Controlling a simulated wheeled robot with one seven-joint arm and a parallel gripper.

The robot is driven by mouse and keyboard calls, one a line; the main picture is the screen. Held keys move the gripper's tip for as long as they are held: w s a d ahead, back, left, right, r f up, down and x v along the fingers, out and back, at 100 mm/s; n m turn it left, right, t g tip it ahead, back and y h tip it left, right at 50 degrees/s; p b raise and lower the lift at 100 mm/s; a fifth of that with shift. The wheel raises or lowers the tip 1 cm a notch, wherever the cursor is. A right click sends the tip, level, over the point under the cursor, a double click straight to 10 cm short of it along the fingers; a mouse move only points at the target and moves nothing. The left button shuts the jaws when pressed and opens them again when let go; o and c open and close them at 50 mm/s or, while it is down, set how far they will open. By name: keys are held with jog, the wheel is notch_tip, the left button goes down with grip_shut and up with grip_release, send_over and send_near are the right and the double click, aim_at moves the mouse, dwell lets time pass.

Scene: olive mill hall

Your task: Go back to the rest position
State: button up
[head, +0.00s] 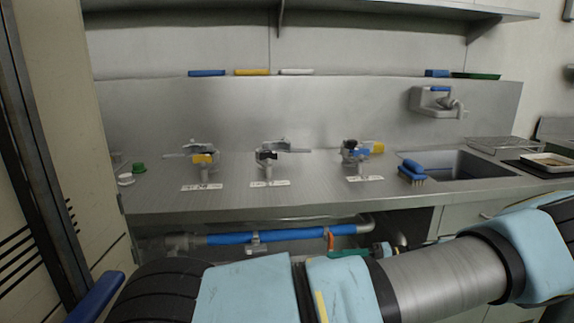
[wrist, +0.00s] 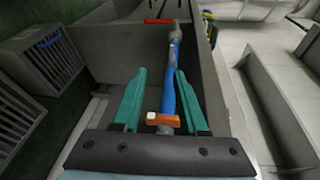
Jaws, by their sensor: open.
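My gripper (wrist: 161,72) is open, with its two teal fingers apart. In the wrist view a blue pipe (wrist: 172,62) shows in the gap between the fingers, and an orange lever (wrist: 158,117) lies near the finger bases. I cannot tell how far the pipe is from the fingers. In the head view my arm stretches low across the front, below the counter edge. Only a little teal of the gripper shows there, beside the blue pipe (head: 285,235) and its orange lever (head: 331,238). The fingertips are hidden in that view.
A steel counter (head: 240,199) holds several small valves, a blue brush (head: 411,171) and a green cap (head: 139,168). A sink (head: 460,165) is at the right. A shelf (head: 330,17) runs above. In the wrist view a slatted grey crate (wrist: 50,60) stands left.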

jog(key=s+a+r+n+g+h+p, duration=0.1)
jog(key=a+r+g+h+p, duration=0.25)
jog(key=a+g+h, duration=0.6)
jog(key=s+a+r+t+h+p, duration=0.3)
jog(key=s+a+r+t+h, duration=0.2)
jog(key=r, duration=1)
jog(key=a+t+h, duration=0.2)
jog(key=a+t, duration=0.2)
jog(key=a, duration=0.1)
jog(key=shift+r+n, duration=0.25)
jog(key=shift+n, duration=0.15)
